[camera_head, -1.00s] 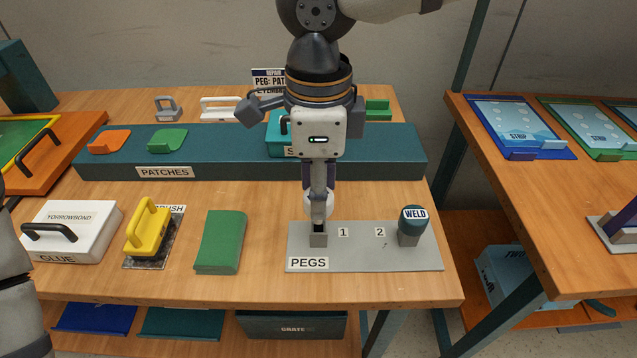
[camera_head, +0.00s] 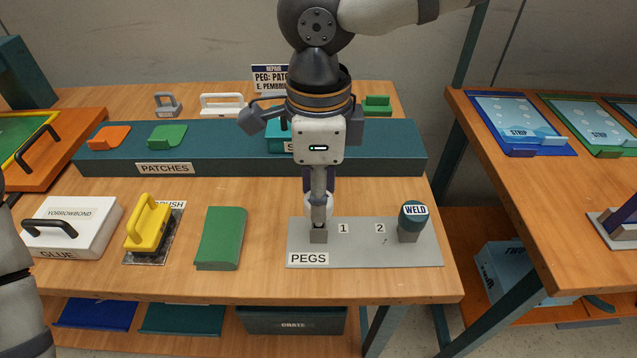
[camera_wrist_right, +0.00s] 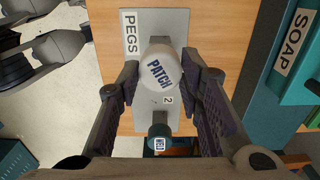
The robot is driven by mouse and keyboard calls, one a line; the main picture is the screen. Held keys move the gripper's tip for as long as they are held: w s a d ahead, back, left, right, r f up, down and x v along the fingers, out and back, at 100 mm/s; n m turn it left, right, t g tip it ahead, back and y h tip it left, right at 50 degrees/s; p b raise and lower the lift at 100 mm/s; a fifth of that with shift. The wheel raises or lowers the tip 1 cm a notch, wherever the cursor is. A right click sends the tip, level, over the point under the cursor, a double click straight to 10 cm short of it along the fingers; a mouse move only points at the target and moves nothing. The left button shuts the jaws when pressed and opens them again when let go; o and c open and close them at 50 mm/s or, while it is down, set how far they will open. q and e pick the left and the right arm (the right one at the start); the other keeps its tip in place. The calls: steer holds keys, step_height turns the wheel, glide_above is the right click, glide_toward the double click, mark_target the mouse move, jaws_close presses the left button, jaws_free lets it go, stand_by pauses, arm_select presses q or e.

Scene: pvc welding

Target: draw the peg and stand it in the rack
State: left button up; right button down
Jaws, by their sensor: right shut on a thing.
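The grey rack (camera_head: 340,257), labelled PEGS and numbered 1 and 2, lies at the table's front right. My right gripper (camera_head: 318,203) points down over its left socket (camera_head: 318,237). It is shut on a white peg marked PATCH (camera_wrist_right: 160,70), between the fingers (camera_wrist_right: 157,82) in the right wrist view. The peg is over the socket; how deep it sits is hidden. A dark teal peg marked WELD (camera_head: 413,217) stands in the rack's right socket and shows in the right wrist view (camera_wrist_right: 160,143). My left arm shows at the left edge; its gripper is out of view.
A green block (camera_head: 220,238), a yellow-handled brush (camera_head: 149,225) and a white GLUE box (camera_head: 72,227) stand left of the rack. Behind is a teal shelf (camera_head: 230,163) with patches. A second table (camera_head: 550,190) is at right.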

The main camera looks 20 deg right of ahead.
steer(key=shift+f, duration=1.3)
steer(key=c, duration=1)
jaws_free()
steer(key=shift+c, duration=0.2)
step_height(320, 180, up, 12)
